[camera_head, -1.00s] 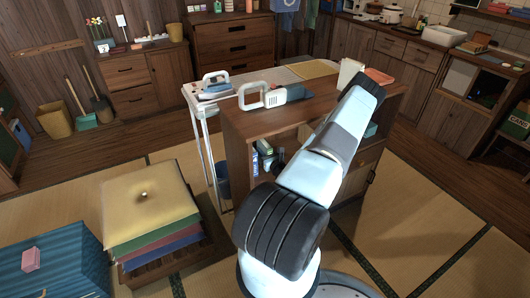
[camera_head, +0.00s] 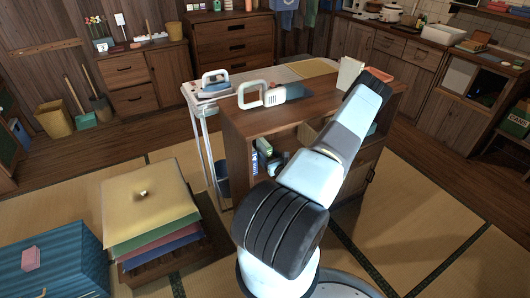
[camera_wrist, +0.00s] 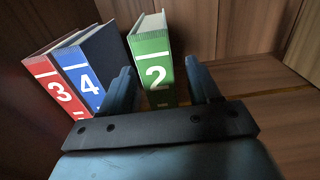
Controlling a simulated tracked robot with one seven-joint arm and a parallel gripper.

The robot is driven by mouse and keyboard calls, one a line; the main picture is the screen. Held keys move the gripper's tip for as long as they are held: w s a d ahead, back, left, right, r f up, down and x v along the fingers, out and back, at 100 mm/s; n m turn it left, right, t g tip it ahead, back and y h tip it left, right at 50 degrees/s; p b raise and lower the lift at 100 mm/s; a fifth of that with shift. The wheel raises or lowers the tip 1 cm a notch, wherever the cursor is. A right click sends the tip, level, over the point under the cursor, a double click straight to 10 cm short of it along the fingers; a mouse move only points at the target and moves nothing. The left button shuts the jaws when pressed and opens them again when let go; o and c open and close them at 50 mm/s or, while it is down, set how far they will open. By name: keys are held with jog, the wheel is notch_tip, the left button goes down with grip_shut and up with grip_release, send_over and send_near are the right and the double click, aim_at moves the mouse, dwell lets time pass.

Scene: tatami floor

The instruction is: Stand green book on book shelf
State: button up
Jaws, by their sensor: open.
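The green book (camera_wrist: 153,70), marked 2, stands between the two fingers of my gripper (camera_wrist: 160,72) in the wrist view. My gripper is open, and a gap shows between the book and the right finger. The left finger is closer to the book; I cannot tell if they touch. The lower part of the book is hidden behind the gripper's body. A blue book (camera_wrist: 82,78) marked 4 and a red book (camera_wrist: 42,85) marked 3 stand side by side to the left. The wooden book shelf (camera_head: 240,135) is in the head view, where my arm hides part of its opening.
Bare wooden board (camera_wrist: 285,110) lies right of the green book. A white ironing table (camera_head: 200,110) stands beside the shelf.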

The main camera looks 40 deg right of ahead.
jog(key=v, duration=0.7)
jog(key=shift+s, duration=0.4)
